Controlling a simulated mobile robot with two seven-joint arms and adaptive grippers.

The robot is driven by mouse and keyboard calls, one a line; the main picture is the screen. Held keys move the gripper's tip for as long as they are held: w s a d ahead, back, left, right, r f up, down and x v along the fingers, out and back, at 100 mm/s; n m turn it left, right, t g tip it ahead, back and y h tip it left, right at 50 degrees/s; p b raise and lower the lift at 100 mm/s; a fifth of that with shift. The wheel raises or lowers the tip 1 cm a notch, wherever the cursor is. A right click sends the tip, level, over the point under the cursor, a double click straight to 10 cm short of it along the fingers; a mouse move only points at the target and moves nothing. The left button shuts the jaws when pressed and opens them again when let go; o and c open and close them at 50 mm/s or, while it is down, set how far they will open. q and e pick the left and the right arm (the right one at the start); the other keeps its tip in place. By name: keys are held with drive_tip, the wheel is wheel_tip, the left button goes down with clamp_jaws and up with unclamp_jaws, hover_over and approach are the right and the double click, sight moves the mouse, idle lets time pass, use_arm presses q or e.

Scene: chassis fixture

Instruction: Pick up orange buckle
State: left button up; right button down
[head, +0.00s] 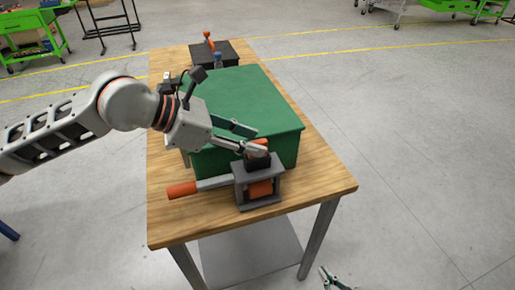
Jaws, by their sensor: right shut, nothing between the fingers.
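My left gripper (260,141) reaches in from the left over the near part of the green box. Its two fingers are spread apart. A small orange piece (260,142), which may be the orange buckle, shows at the fingertips on top of a dark block (257,161). I cannot tell whether the fingers touch it. A second orange part (260,188) sits inside a grey frame (244,194) just below. My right gripper (326,277) is at the bottom edge, low beside the table, shut and empty.
The wooden table (180,226) carries the large green box (245,95). A lever with an orange handle (182,190) sticks out left from the grey frame. A dark box (205,55) with an orange-topped item stands at the far end. The floor to the right is clear.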

sight(263, 141)
use_arm(q)
drive_tip(key=shift+x, duration=1.15)
clamp_jaws()
drive_tip(key=shift+r, duration=0.15)
